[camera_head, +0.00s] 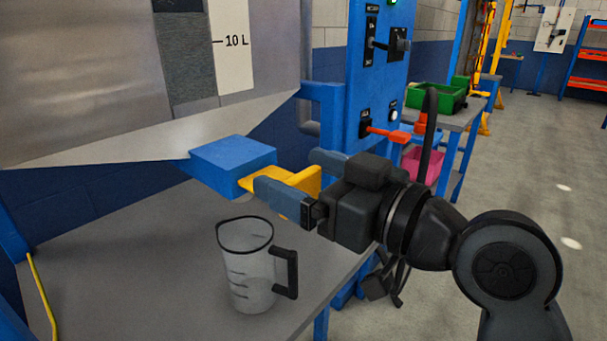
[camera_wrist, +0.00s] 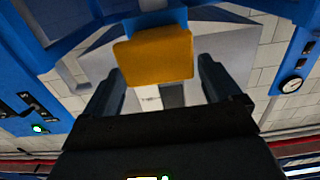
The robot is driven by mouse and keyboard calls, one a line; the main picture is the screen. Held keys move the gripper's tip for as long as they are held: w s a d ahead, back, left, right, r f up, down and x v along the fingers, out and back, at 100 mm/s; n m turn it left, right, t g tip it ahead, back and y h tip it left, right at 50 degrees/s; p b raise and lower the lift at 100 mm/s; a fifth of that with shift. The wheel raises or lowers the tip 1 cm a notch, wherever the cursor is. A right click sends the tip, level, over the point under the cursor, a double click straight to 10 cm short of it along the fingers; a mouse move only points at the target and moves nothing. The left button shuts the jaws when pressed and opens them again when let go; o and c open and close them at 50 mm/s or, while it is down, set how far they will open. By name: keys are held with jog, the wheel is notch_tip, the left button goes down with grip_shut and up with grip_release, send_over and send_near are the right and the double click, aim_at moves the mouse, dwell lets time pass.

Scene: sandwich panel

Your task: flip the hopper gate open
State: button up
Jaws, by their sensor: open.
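The hopper (camera_head: 90,80) is a grey metal body with a sloped underside, at the upper left of the head view. A blue block (camera_head: 232,160) sits at its outlet, and a yellow gate handle (camera_head: 262,181) sticks out of the block to the right. My gripper (camera_head: 292,178) is at the handle with its jaws apart, one finger on the near side and one on the far side. In the wrist view the yellow plate (camera_wrist: 155,57) lies ahead of the space between the two fingers (camera_wrist: 160,88). I cannot tell whether either finger touches it.
A clear measuring jug (camera_head: 246,265) with a black handle stands on the grey table (camera_head: 130,270) below the block. A blue control panel (camera_head: 375,75) with switches and a red lever (camera_head: 388,134) stands behind my gripper. A green bin (camera_head: 432,97) and pink bin (camera_head: 420,167) are farther back.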

jog(key=shift+o, duration=0.5)
jog(key=v, duration=0.7)
jog(key=shift+s+d+b, duration=0.25)
jog(key=shift+d+b, duration=0.05)
jog(key=shift+b, duration=0.15)
jog(key=shift+f, duration=0.1)
